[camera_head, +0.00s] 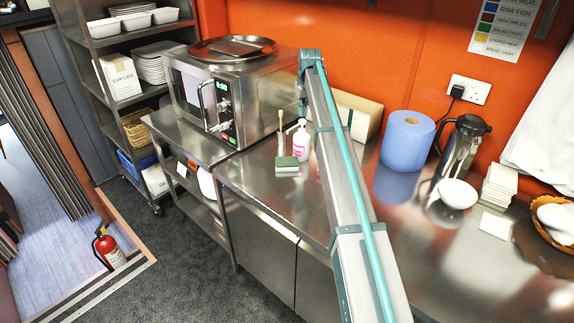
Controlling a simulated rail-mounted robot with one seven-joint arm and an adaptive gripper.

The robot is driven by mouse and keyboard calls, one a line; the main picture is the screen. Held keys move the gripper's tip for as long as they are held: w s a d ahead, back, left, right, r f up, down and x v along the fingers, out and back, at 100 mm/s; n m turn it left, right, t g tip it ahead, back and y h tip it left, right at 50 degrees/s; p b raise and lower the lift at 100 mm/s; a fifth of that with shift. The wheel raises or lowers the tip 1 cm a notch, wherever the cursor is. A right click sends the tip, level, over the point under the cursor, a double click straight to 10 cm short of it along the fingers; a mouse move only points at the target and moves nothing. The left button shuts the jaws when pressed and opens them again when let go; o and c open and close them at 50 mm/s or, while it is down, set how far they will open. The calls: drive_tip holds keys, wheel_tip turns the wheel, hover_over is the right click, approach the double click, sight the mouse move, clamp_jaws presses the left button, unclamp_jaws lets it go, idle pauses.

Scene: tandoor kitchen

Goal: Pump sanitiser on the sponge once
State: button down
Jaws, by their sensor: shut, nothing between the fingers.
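The sanitiser bottle (300,143) is white with a pink band and a pump top. It stands upright on the steel counter, partly hidden by my arm. The sponge (288,162) has a dark green top and lies on a pale base just in front and left of the bottle. My gripper (303,114) is small in the head view, pointing down above the bottle's pump. It is shut and empty. I cannot tell whether it touches the pump.
A brush with a pale handle (281,138) stands left of the bottle. A steel oven (235,95) stands further left. A cardboard box (357,112) is behind my arm. A blue paper roll (406,142), a steel flask (463,150) and a white bowl (458,193) stand to the right.

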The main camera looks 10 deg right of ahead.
sight(302, 120)
drive_tip(key=shift+f, duration=0.25)
idle(0.3)
drive_tip(key=shift+f+b, duration=0.45)
drive_tip(key=shift+f, duration=1)
drive_tip(key=shift+r, duration=0.1)
drive_tip(key=shift+r+p, duration=0.8)
drive_tip(key=shift+r, duration=0.75)
drive_tip(key=shift+r+p, duration=1.25)
drive_tip(key=shift+r, duration=1.75)
